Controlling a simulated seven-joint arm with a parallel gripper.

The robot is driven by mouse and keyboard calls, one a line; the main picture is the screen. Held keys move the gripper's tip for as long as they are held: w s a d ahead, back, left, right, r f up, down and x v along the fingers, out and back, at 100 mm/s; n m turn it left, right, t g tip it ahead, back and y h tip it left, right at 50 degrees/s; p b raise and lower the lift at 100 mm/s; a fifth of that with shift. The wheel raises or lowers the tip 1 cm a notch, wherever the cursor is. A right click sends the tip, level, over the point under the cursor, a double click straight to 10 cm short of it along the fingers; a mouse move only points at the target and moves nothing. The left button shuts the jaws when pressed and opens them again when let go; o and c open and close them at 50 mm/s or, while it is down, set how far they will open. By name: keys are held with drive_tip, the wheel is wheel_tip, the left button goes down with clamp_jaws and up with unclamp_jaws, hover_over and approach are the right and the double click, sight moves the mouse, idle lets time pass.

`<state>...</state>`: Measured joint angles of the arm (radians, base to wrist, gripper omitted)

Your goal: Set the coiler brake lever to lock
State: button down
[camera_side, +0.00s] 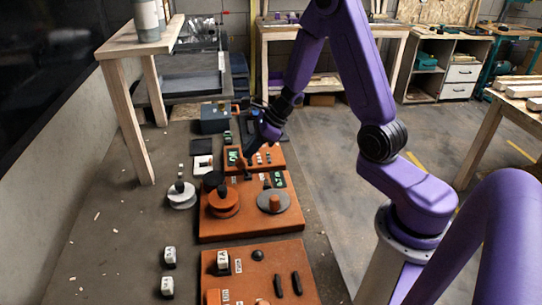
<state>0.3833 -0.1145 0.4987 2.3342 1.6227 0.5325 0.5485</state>
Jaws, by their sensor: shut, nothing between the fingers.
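The middle orange panel (250,226) carries an orange spool (223,201) on the left and a grey disc (273,201) with an orange hub on the right. A small green display (278,179) sits at its back right. My gripper (246,172) points down and to the left, with its fingertips over the back of this panel. It looks shut with nothing held. The brake lever cannot be made out clearly; small dark parts near my fingertips are too small to identify. I cannot tell its setting or whether my fingers touch it.
Another orange panel (265,157) with a green display stands behind, and one with dark handles (288,284) stands in front. White blocks (169,256) and a pale spool (181,195) lie at left. A wooden table (128,45) stands back left.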

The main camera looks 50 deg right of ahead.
drive_tip(key=shift+r, duration=0.85)
drive_tip(key=v, duration=1.3)
idle(0.4)
